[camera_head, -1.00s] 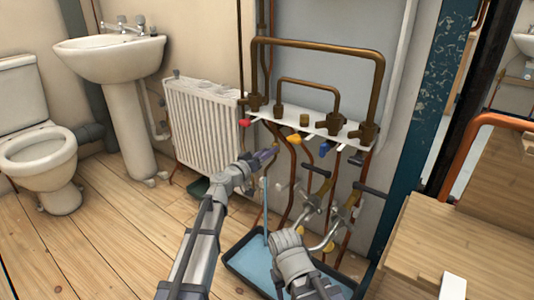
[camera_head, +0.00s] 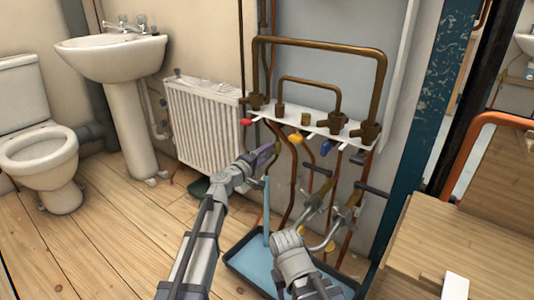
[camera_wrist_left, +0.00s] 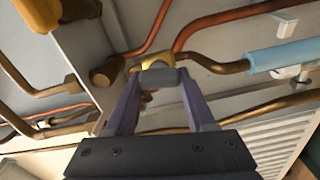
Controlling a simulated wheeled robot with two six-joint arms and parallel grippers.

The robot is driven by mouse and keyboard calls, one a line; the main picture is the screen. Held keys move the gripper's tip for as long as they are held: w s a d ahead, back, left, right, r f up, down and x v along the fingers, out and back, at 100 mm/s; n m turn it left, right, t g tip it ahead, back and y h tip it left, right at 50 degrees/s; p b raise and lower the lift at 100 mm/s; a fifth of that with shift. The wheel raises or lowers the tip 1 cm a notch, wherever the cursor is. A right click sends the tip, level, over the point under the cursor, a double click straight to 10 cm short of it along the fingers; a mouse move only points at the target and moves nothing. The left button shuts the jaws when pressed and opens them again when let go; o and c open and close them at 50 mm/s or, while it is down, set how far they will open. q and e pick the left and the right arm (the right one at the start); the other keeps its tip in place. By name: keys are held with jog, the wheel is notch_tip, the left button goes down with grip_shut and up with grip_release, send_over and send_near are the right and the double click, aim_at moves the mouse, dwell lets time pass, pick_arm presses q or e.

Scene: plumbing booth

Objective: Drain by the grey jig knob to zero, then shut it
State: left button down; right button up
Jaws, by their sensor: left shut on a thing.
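My left gripper (camera_head: 270,148) reaches to the pipework under the white manifold shelf (camera_head: 318,126). In the left wrist view its purple fingers are shut on a small grey knob (camera_wrist_left: 158,78), which sits in front of a yellow fitting (camera_wrist_left: 137,64) on a brass pipe. A pale blue column of water (camera_head: 266,208) falls beside the gripper into the blue drain tray (camera_head: 236,268); it also shows in the left wrist view (camera_wrist_left: 284,54) at a brass pipe's end. My right arm stands low in the middle; its fingertips cannot be made out. No gauge reading can be made out.
Red (camera_head: 246,122), yellow (camera_head: 295,138) and blue (camera_head: 326,148) handles hang under the shelf. A radiator (camera_head: 202,122) is behind to the left. A wooden bench (camera_head: 425,240) is at right. The floor at left is clear.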

pick_arm(q)
jog(key=shift+n, duration=1.1)
jog(key=shift+c, duration=1.2)
grip_release()
